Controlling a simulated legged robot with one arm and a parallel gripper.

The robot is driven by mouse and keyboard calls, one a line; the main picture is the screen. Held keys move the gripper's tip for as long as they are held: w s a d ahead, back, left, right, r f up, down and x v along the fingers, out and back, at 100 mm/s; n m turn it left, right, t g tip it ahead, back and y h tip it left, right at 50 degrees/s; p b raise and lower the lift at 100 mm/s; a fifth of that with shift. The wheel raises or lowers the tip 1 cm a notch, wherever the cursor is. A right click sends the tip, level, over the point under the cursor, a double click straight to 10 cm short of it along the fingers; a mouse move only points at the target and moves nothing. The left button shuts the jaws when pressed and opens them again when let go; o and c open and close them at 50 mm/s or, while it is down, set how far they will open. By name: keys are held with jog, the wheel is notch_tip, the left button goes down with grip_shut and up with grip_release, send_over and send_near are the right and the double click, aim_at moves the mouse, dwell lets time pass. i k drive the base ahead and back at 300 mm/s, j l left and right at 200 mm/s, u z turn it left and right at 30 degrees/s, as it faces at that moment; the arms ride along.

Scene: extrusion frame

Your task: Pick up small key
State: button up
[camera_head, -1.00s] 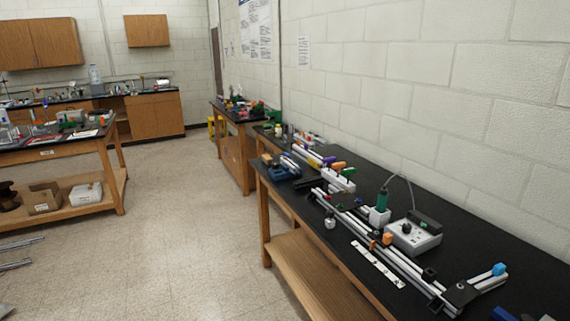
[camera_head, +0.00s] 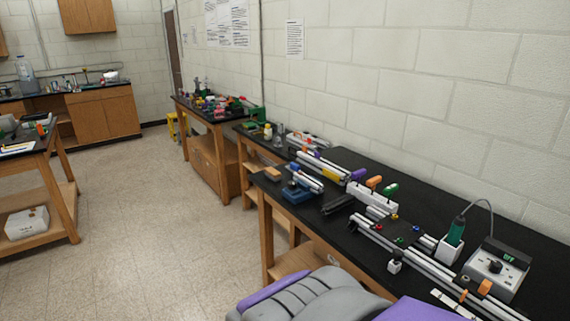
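On the black bench to the right stands a white holder block (camera_head: 368,201) with coloured handles in it. They are a purple handle (camera_head: 357,174), an orange handle (camera_head: 374,182) and a green handle (camera_head: 391,188). I cannot tell from this distance which of them, if any, is the small key. A grey and purple part of my own body fills the bottom middle and covers the bench's near edge. I cannot make out my gripper's fingers in this view.
The black bench (camera_head: 470,209) runs along the wall. A grey control box (camera_head: 494,268) and a green-handled tool in a white stand (camera_head: 450,247) are at right. Aluminium rails (camera_head: 415,262) lie in front. A blue vise-like block (camera_head: 298,191) sits at the far end. Floor at left is clear.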

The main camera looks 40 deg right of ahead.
aim_at(357, 175)
jog(key=i+z, duration=0.15)
jog(key=i, duration=0.35)
jog(key=i+j+z, duration=0.1)
jog(key=i, duration=0.45)
jog(key=i+j+z, duration=0.15)
jog(key=i, duration=0.35)
